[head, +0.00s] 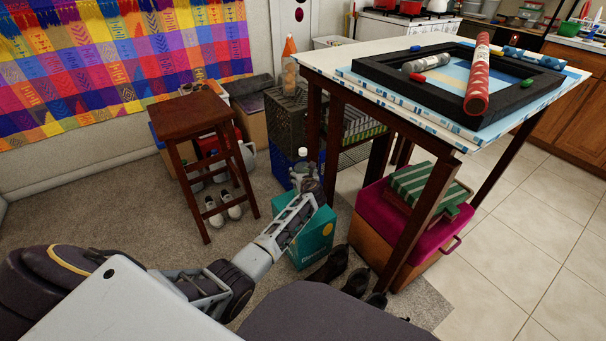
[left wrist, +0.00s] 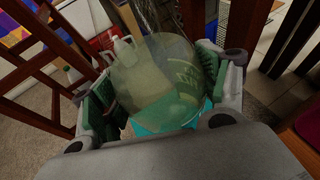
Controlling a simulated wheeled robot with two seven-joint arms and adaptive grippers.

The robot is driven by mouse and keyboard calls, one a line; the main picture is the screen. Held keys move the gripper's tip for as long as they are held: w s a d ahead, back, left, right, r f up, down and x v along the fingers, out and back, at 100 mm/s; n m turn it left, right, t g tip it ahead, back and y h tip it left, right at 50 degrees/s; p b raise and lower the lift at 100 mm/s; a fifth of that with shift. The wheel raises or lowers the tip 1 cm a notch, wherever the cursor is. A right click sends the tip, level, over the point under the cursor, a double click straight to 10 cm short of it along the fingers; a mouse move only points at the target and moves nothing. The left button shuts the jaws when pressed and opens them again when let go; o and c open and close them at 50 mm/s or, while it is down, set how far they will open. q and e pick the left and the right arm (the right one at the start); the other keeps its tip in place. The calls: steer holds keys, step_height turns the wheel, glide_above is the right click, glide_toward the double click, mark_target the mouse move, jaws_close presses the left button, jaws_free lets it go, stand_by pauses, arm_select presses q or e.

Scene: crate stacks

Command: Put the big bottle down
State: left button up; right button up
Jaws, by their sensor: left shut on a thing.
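The big bottle shows in the left wrist view (left wrist: 157,75) as a large, see-through greenish body between the two fingers. My left gripper (left wrist: 158,88) is shut on it, one finger on each side. In the head view my left gripper (head: 306,183) is at the end of my outstretched arm. There the bottle (head: 302,153) shows mostly as a white cap; the gripper hides much of its body. The bottle is above or at the top of a teal box (head: 318,240); I cannot tell whether they touch. My right gripper is not in view.
Dark crates (head: 285,118) and a blue crate (head: 281,167) stand behind the gripper. A tall table (head: 345,62) is on the right, over a magenta-topped box (head: 375,212). A wooden stool (head: 190,115) is on the left. Dark shoes (head: 333,265) lie by the teal box.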

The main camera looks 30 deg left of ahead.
arm_select(q)
steer(key=shift+w+f+b, duration=0.1)
steer(key=shift+f+b, duration=1)
steer(key=shift+f, duration=0.7)
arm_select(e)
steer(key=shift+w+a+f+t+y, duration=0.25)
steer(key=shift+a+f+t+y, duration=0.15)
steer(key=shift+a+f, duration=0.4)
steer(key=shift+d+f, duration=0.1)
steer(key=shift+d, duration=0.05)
arm_select(q)
steer(key=o, duration=1.6)
steer(key=shift+f, duration=0.3)
steer(key=o, duration=0.5)
steer(key=shift+s+r, duration=0.15)
steer(key=shift+s, duration=0.05)
